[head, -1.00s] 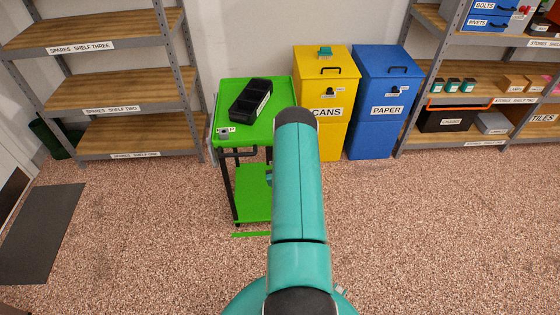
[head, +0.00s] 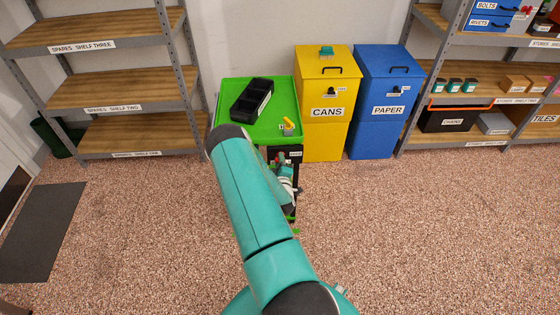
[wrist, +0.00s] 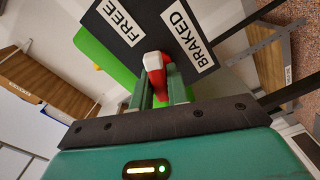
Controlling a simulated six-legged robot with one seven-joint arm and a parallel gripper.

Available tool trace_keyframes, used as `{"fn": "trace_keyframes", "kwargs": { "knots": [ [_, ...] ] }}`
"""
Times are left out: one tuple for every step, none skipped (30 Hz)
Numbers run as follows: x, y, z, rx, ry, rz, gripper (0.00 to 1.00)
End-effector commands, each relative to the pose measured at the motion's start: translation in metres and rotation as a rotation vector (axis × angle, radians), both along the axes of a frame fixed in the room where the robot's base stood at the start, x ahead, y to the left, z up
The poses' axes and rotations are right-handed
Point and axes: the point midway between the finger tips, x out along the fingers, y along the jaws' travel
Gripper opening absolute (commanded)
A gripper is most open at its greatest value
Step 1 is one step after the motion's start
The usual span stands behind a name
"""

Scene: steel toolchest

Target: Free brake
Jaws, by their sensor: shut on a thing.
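The brake lever (wrist: 155,63) is red with a pale tip. In the wrist view it stands between the fingers of my gripper (wrist: 159,88), which is shut on it. Behind it is a black plate (wrist: 152,28) with a FREE label (wrist: 123,23) at left and a BRAKED label (wrist: 188,36) at right. The lever shows below and between the two labels; its pivot is hidden. In the head view the green trolley (head: 272,97) carries this plate at its front, and my arm hides much of the trolley's lower part.
A black tray (head: 251,99) and a small yellow item (head: 288,124) are on the trolley top. A yellow CANS bin (head: 326,128) and a blue PAPER bin (head: 385,128) stand to its right. Shelving (head: 122,130) stands to the left. The speckled floor (head: 430,220) in front is clear.

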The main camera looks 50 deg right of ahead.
Motion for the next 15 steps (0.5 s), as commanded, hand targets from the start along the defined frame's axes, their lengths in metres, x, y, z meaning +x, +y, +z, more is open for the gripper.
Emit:
{"fn": "trace_keyframes", "kwargs": {
  "knots": [
    [0.0008,0.0007,-0.0003,-0.031,0.035,0.002,0.00],
    [0.0005,0.0006,-0.0006,-0.050,0.056,0.002,0.00],
    [0.0005,0.0007,-0.0010,-0.073,0.083,0.002,0.00],
    [0.0004,0.0007,-0.0012,-0.090,0.103,0.001,0.00],
    [0.0002,0.0004,-0.0012,-0.106,0.121,0.000,0.00],
    [0.0006,0.0005,-0.0012,-0.128,0.146,0.001,0.00],
    [0.0003,0.0004,-0.0014,-0.142,0.162,0.001,0.00],
    [0.0001,0.0003,-0.0015,-0.159,0.180,0.000,0.00],
    [0.0001,0.0004,-0.0016,-0.177,0.200,0.001,0.00],
    [0.0002,0.0004,-0.0018,-0.190,0.215,0.001,0.00],
    [0.0001,0.0002,-0.0018,-0.202,0.229,0.000,0.00],
    [0.0001,0.0001,-0.0016,-0.217,0.246,-0.001,0.00],
    [0.0000,0.0000,-0.0017,-0.228,0.259,-0.002,0.00],
    [-0.0003,-0.0001,-0.0020,-0.237,0.270,-0.001,0.00],
    [-0.0005,-0.0002,-0.0023,-0.248,0.283,-0.002,0.00]
  ]
}}
